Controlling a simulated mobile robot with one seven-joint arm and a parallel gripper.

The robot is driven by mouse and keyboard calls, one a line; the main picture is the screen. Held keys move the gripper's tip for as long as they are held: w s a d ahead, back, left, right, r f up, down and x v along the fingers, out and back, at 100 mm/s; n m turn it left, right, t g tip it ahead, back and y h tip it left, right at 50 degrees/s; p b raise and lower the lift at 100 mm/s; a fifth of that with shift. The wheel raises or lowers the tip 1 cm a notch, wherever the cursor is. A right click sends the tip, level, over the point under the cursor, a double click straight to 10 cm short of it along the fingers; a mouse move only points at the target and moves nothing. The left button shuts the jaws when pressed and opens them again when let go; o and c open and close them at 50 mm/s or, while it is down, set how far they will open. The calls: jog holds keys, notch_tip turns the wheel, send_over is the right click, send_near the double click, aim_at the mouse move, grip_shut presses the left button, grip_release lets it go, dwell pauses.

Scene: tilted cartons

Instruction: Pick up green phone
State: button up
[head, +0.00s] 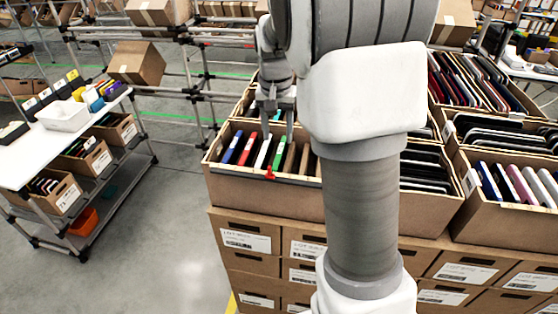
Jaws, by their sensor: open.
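The green phone (279,153) stands on edge in a row of phones in the open front-left carton (262,192). A white phone stands to its left and brown ones to its right. My gripper (277,134) points down over this row, its two fingers apart, with nothing seen between them. The fingertips are at or just above the phones' top edges, around the white and green ones; the exact height and contact cannot be told. My arm hides the right part of this carton.
Blue (231,147) and red (247,149) phones stand left in the same carton. A small red piece (270,173) sits at its front rim. More cartons of phones stand to the right (510,213) and behind. A white table (40,152) with bins stands left, across open floor.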

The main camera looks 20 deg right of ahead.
aim_at(279, 151)
jog(key=shift+w+d+f, duration=0.15)
jog(key=shift+d+f, duration=0.05)
jog(key=shift+f, duration=1.35)
jog(key=shift+w+d+f, duration=0.1)
jog(key=shift+d+f, duration=0.05)
jog(key=shift+f, duration=1.4)
grip_shut()
